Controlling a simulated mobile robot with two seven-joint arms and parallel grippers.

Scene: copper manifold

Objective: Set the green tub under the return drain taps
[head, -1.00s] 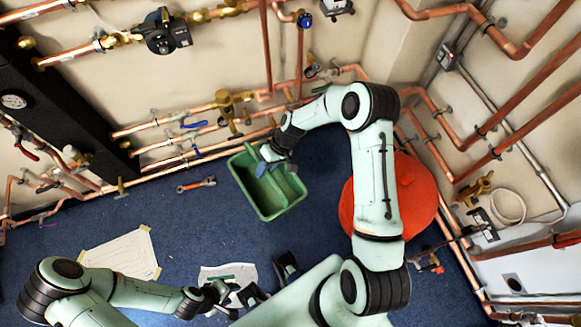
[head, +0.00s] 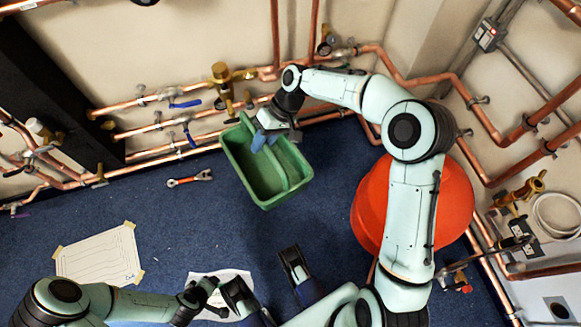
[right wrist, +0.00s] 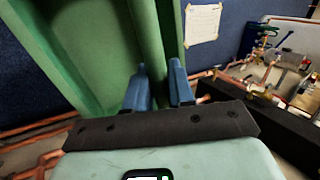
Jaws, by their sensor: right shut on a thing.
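The green tub (head: 258,178), open-topped with an inner divider, is near the pipe wall; whether it touches the floor is unclear. In the right wrist view, the blue fingers (right wrist: 160,88) are shut on a green wall of the tub (right wrist: 95,50). Blue-handled valves (head: 186,103) and a brass valve assembly (head: 222,78) are on the copper pipes behind the tub. I cannot tell which fittings are the return drain taps. My left gripper (head: 208,290) is low in the head view, over white paper; its finger opening is unclear.
An orange-red round object (head: 455,200) stands right of the tub, partly behind my right arm. A taped paper sheet (head: 98,255) lies on the blue floor. Floor between the sheet and tub is mostly clear.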

